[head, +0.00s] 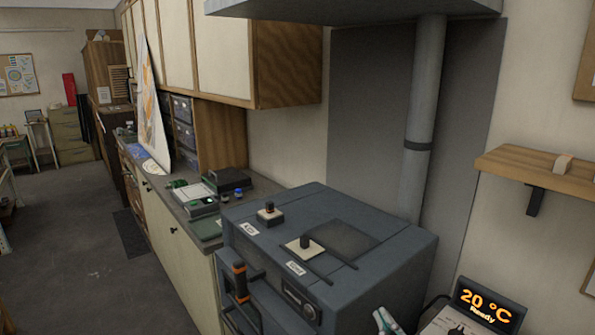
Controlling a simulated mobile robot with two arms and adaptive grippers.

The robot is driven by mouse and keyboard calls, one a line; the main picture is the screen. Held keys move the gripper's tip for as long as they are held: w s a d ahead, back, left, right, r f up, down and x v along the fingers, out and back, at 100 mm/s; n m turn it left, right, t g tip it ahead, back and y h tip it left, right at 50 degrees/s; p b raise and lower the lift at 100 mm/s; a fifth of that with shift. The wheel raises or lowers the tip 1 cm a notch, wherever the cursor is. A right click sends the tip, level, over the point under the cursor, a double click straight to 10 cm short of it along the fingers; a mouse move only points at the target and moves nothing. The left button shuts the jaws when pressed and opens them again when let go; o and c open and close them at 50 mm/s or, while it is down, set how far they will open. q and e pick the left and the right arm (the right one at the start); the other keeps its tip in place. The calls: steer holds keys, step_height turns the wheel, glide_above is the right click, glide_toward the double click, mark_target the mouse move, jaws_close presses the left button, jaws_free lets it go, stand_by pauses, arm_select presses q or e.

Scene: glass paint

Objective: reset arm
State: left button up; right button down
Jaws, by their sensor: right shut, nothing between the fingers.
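My right gripper (384,320) shows only in part at the bottom edge of the head view, right of centre. Its pale and teal tip is in front of the right side of the grey kiln (395,245), and it looks shut with nothing in it. I cannot tell how far it is from the kiln. The rest of my right arm is out of the picture. My left gripper is not in view.
A lit control box (488,305) reads 20 °C Ready at the lower right. A wooden shelf (540,172) juts from the right wall. Open floor (75,240) lies left.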

steer(key=s+d+f+m+g+h, duration=0.4)
steer(key=s+d+f+m+h, duration=0.15)
steer(key=f, duration=0.35)
steer(key=s+a+f+m+g+y, duration=0.1)
steer(key=s+f+g, duration=0.45)
steer(key=s, duration=0.55)
steer(key=s+a+f+m+g+y, duration=0.1)
steer(key=s+f+g, duration=0.45)
steer(key=s, duration=0.55)
step_height(320, 180, down, 31)
steer(key=s+g+b, duration=0.2)
steer(key=b, duration=0.5)
steer(key=s+d+f+b, duration=0.1)
steer(key=s+f+b, duration=0.2)
steer(key=s+f, duration=0.5)
steer(key=s+d+f+b, duration=0.2)
steer(key=s+f, duration=0.6)
steer(key=f, duration=0.7)
steer(key=shift+s+f+g+b, duration=0.3)
steer(key=shift+g+b, duration=0.1)
steer(key=shift+h, duration=0.25)
